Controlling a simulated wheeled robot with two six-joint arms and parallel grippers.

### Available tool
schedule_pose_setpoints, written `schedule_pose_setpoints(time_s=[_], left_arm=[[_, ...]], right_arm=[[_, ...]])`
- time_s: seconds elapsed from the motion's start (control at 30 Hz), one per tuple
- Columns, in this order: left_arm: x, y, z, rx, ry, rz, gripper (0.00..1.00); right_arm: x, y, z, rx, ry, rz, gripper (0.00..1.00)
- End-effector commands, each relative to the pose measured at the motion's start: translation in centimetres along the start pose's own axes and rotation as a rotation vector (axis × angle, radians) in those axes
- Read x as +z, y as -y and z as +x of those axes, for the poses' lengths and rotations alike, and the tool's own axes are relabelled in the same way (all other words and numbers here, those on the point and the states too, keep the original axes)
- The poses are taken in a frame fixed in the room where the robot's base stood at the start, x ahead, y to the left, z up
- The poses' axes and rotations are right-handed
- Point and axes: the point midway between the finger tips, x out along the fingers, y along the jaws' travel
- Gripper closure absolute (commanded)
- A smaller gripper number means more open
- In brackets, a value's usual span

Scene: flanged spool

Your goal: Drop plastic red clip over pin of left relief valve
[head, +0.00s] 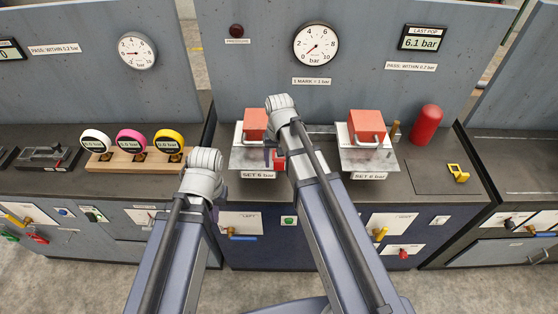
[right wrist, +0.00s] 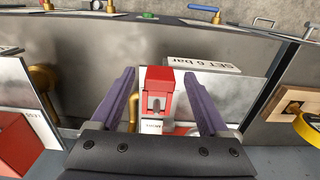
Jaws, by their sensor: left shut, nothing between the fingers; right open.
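The red clip (right wrist: 158,82) stands between the two purple fingers of my open right gripper (right wrist: 160,88), with visible space on both sides. A grey slot or pin shows in its front; I cannot tell whether it sits on a pin. In the head view the clip (head: 279,163) is small and partly hidden by my right arm. The left relief valve's plate (head: 243,160) carries a red block (head: 255,124) and a "SET 6 bar" label. Its pin is not clearly visible. My left gripper (head: 214,212) is shut and empty, mostly hidden by its wrist, left of the valve.
The right valve has its own red block (head: 366,124) and plate. A red cylinder (head: 426,124) and a yellow part (head: 457,173) are to its right. A wooden rack (head: 132,161) with three coloured gauges is on the left. The dark bench front between is mostly clear.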

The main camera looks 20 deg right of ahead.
Motion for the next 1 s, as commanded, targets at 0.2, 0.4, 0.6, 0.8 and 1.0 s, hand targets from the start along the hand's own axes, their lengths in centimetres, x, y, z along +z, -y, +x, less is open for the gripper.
schedule_pose_setpoints(time_s=[0.2,0.4,0.6,0.8,1.0], left_arm=[[0.1,0.1,-1.1,0.000,0.000,0.000,1.00],[0.2,0.3,-3.4,0.000,0.000,-0.001,1.00],[0.4,0.6,-6.1,0.001,0.000,-0.007,1.00],[0.5,0.7,-7.7,0.002,0.000,-0.012,1.00],[0.5,0.7,-7.7,0.003,0.000,-0.013,1.00]], right_arm=[[0.0,0.0,-1.1,0.000,0.000,0.000,0.21],[0.0,0.0,-3.4,0.000,0.000,0.000,0.21],[0.0,0.0,-6.2,0.000,0.000,0.000,0.21],[0.0,0.0,-7.8,0.000,0.000,0.000,0.21],[0.0,0.0,-7.8,0.000,0.000,0.000,0.21]])
